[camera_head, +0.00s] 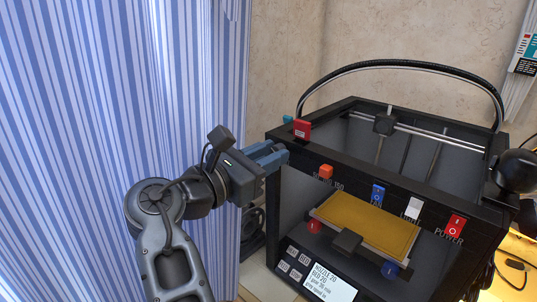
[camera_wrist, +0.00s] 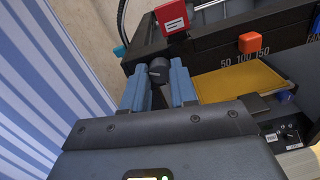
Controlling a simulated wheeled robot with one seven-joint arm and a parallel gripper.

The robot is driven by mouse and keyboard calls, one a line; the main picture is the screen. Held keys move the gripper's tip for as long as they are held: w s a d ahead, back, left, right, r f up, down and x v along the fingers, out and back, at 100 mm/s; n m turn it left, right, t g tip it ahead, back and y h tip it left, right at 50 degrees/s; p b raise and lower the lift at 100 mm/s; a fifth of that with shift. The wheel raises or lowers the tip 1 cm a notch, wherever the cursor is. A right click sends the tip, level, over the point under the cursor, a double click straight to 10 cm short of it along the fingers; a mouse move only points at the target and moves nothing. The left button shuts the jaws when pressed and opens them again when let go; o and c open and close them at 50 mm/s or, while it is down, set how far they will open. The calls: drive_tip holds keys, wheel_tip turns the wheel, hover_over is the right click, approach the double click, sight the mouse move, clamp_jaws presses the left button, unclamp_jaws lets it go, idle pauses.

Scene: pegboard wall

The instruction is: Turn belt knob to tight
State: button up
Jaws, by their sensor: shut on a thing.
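My gripper (camera_wrist: 158,88) is at the front left upper corner of the black 3D printer (camera_head: 385,172). In the wrist view its two blue fingers stand on either side of a dark round knob (camera_wrist: 158,70), closed on it. This appears to be the belt knob; its label and pointer cannot be read. In the head view my gripper (camera_head: 270,158) covers the knob. A red block (camera_head: 302,128) with white marking sits on the frame just above, and shows in the wrist view too (camera_wrist: 172,16).
An orange knob (camera_head: 326,171), a blue switch (camera_head: 377,194), a white switch (camera_head: 412,208) and a red power switch (camera_head: 456,226) line the front beam. A yellow bed (camera_head: 372,222) lies inside. A striped curtain (camera_head: 110,80) hangs close on the left.

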drive_tip(key=shift+m, duration=0.4)
clamp_jaws()
drive_tip(key=m+b, duration=0.4)
drive_tip(key=m, duration=0.3)
drive_tip(key=m+b, duration=0.5)
drive_tip(key=m, duration=0.3)
drive_tip(key=m+b, duration=0.5)
drive_tip(key=m, duration=0.2)
drive_tip(key=shift+d+f+m, duration=0.15)
drive_tip(key=shift+f+m, duration=0.15)
drive_tip(key=shift+m, duration=0.1)
drive_tip(key=o, duration=1)
unclamp_jaws()
drive_tip(key=shift+r+y, duration=0.15)
drive_tip(key=shift+y, duration=0.15)
drive_tip(key=shift+v, duration=3.95)
